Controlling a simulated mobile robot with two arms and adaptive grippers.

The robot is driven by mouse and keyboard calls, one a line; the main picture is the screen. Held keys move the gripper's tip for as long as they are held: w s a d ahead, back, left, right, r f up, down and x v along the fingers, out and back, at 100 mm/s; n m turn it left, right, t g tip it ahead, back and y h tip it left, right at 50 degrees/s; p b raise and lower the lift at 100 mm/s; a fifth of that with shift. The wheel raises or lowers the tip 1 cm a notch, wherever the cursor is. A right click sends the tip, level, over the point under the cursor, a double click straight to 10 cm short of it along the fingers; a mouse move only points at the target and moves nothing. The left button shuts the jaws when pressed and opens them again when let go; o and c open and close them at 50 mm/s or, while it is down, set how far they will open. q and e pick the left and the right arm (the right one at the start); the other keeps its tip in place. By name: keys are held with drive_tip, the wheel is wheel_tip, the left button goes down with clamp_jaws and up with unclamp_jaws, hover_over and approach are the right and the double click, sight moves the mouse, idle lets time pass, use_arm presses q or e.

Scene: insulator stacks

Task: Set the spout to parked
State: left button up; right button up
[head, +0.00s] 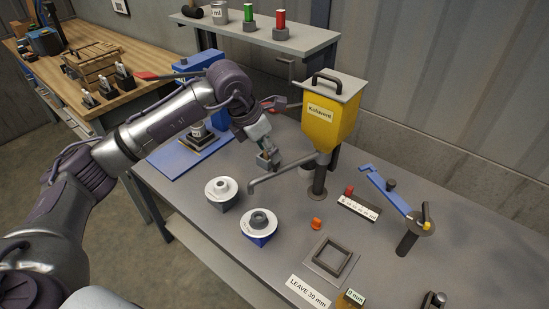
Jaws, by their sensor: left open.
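The spout (284,174) is a thin grey pipe below the yellow hopper (331,113). It reaches left from the hopper's post and bends down at its free end, above the grey bench. My left gripper (268,162) is open and points down beside the spout, just behind its free end in the picture. I cannot tell whether the gripper touches the spout. My right gripper is out of the picture.
A blue press (190,160) stands behind my left arm. A blue lever (388,192), a square frame (332,258) and an orange piece (316,224) are to the right.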

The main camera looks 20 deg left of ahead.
use_arm(q)
drive_tip(key=v, duration=0.6)
drive_tip(key=shift+f, duration=0.1)
